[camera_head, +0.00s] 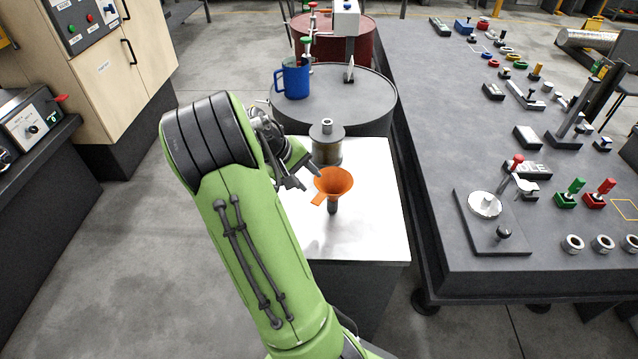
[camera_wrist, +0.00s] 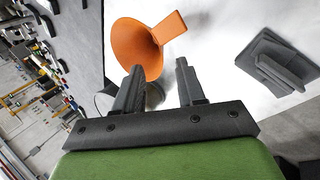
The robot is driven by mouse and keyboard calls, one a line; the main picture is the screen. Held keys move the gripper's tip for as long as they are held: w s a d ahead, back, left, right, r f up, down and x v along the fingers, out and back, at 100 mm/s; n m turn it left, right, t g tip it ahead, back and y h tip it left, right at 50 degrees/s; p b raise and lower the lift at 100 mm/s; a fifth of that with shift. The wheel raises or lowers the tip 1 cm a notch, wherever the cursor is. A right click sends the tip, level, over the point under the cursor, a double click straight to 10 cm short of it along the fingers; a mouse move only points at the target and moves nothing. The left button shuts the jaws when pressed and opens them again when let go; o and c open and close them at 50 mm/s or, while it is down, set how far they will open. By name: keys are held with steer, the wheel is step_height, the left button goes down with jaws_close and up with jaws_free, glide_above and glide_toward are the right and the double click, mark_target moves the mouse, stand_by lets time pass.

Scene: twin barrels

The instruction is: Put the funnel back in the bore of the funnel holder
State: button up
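The orange funnel (camera_head: 333,182) stands upright, wide mouth up and tab handle to the left, over the white-topped stand. A short grey part shows under it; I cannot tell whether that is its spout or a post of the holder. In the wrist view the funnel (camera_wrist: 135,48) lies just beyond the left fingertip. My gripper (camera_head: 307,181) is beside the funnel, on its left in the head view. In the wrist view my gripper (camera_wrist: 158,72) has its fingers apart, with nothing clearly held between them. I cannot identify the funnel holder with certainty.
A grey bracket-like block (camera_wrist: 282,62) shows in the wrist view. A blue mug (camera_head: 293,80) stands on the barrel behind. The white top's front right is clear.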

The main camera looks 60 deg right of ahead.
steer(key=p+v, duration=0.1)
steer(key=v, duration=0.5)
steer(key=shift+a+r, duration=0.15)
steer(key=shift+r, duration=0.1)
steer(key=shift+w, duration=0.1)
steer(key=a+r+n+t+y, duration=0.1)
steer(key=a+r+t, duration=0.2)
steer(key=a, duration=0.5)
steer(key=a+r+n+t+y, duration=0.1)
steer(key=a+r+t, duration=0.2)
steer(key=a, duration=0.6)
steer(key=s+a+n+t+y, duration=0.1)
steer(key=s+a+n, duration=0.1)
steer(key=s+a, duration=0.2)
steer(key=s+a+r+n+t+y, duration=0.1)
steer(key=s+a, duration=0.4)
steer(key=a, duration=0.6)
steer(key=shift+r+n+t+y, duration=0.3)
steer(key=shift+n+t+y, duration=0.2)
steer(key=shift+t+y, duration=0.1)
steer(key=shift+s, duration=0.1)
